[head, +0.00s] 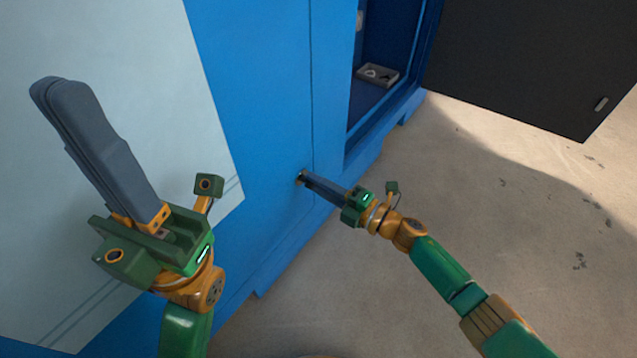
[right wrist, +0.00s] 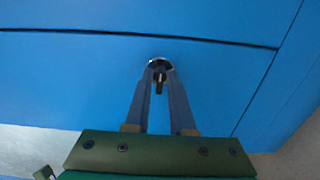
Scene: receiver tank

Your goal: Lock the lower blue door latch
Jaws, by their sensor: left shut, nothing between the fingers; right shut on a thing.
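The lower blue door latch (right wrist: 160,66) is a small dark piece on the blue door, with a bright rim around its top. In the head view the latch (head: 301,177) shows as a small dark spot near the door's seam. My right gripper (right wrist: 160,76) is shut on the latch, one finger on each side of it, and its fingertips partly hide it; it also shows in the head view (head: 308,180). My left gripper (head: 55,90) is shut and empty, raised in front of the pale panel, away from the latch.
The blue cabinet (head: 260,60) fills the left and middle. To its right is an open compartment with a small grey tray (head: 377,74). A dark open door (head: 530,60) stands at the upper right. The concrete floor (head: 500,190) at right is clear.

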